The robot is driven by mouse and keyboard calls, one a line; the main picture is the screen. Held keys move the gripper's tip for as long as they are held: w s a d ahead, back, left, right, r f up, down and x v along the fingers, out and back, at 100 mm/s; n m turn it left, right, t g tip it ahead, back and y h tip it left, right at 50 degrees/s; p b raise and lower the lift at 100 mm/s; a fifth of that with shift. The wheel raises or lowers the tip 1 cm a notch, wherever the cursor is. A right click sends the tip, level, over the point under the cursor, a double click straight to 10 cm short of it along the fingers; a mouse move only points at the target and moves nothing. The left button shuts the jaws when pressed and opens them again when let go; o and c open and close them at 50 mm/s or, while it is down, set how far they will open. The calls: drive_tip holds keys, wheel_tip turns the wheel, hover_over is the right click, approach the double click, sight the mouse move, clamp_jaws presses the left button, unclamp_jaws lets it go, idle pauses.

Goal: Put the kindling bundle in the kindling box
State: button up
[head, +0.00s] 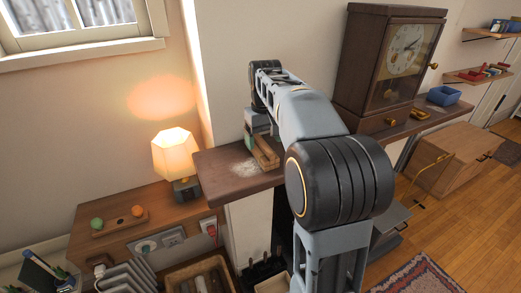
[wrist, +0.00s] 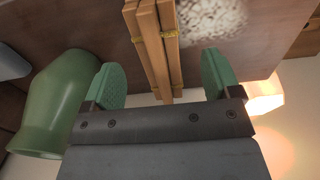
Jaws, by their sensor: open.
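The kindling bundle, pale brown sticks tied with yellow bands (wrist: 150,40), lies on the dark wooden shelf. It also shows beside the gripper in the head view (head: 266,153). My gripper (wrist: 163,80) is open, with its green fingertips on either side of the bundle's near end and visible gaps between; the head view shows the gripper (head: 258,128) low over the shelf, partly hidden by my arm. An open wooden box (head: 192,266) with several stick-like pieces stands at the bottom of the head view, partly cut off. I cannot tell whether it is the kindling box.
A green vase-like object (wrist: 55,105) stands close left of the gripper in the wrist view. A white speckled patch (wrist: 212,18) marks the shelf. A lit lamp (head: 174,155) stands left, a clock (head: 400,50) right. A wooden chest (head: 450,160) stands further right.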

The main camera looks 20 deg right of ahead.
sight(264, 147)
drive_tip(key=shift+w+d+f+p, duration=0.1)
drive_tip(key=shift+f+p, duration=0.1)
drive_tip(key=shift+f, duration=1.2)
drive_tip(key=shift+w+d+f+p, duration=0.1)
drive_tip(key=shift+f+p, duration=0.05)
drive_tip(key=shift+f, duration=1.2)
drive_tip(key=c, duration=1.1)
drive_tip(key=shift+r, duration=0.1)
drive_tip(key=shift+c, duration=0.2)
